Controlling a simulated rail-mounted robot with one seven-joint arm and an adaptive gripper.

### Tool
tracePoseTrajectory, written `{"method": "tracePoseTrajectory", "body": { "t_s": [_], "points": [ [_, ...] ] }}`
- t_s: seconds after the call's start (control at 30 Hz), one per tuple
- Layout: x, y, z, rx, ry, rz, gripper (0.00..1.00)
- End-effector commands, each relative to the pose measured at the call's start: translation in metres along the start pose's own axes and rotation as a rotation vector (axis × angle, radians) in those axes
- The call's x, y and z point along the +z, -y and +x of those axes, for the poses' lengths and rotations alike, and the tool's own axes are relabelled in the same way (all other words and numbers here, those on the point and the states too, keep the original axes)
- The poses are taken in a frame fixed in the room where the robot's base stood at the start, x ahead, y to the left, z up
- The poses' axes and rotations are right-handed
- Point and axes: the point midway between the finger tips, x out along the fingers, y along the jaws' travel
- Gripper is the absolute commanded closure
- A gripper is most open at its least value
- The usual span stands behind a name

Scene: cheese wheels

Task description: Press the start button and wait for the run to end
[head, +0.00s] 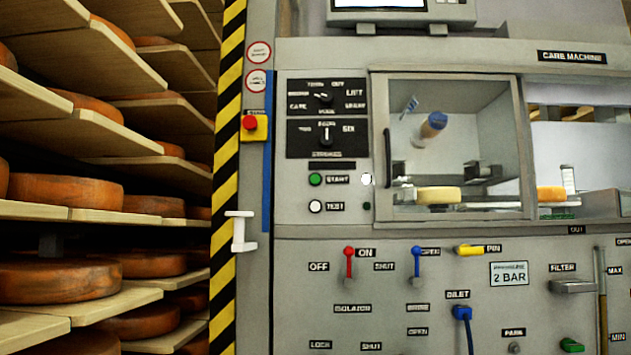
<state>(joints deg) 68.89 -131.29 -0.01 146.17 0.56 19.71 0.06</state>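The green start button (316,179) is on the left of the grey care machine (300,262), beside its START label. A round white light or knob (366,179) is to the right of that label. A white TEST button (315,206) is just below, with a small dark green lamp (366,206) to its right. Behind the machine's window door (450,79), which looks shut, a pale yellow cheese wheel (438,195) sits low in the chamber, under a tilted brush-like part (433,125). My gripper is not in this view, and nothing covers the start button.
Wooden shelves (85,126) with several brown cheese wheels fill the left, beside a yellow-black striped post (226,135). A red emergency button (250,122) and two selector knobs (325,97) are above START. Below are red (349,263) and blue (417,262) levers.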

Motion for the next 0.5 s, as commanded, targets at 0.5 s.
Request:
{"method": "tracePoseTrajectory", "body": {
  "t_s": [0.5],
  "points": [
    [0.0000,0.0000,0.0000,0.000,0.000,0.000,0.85]
  ]
}}
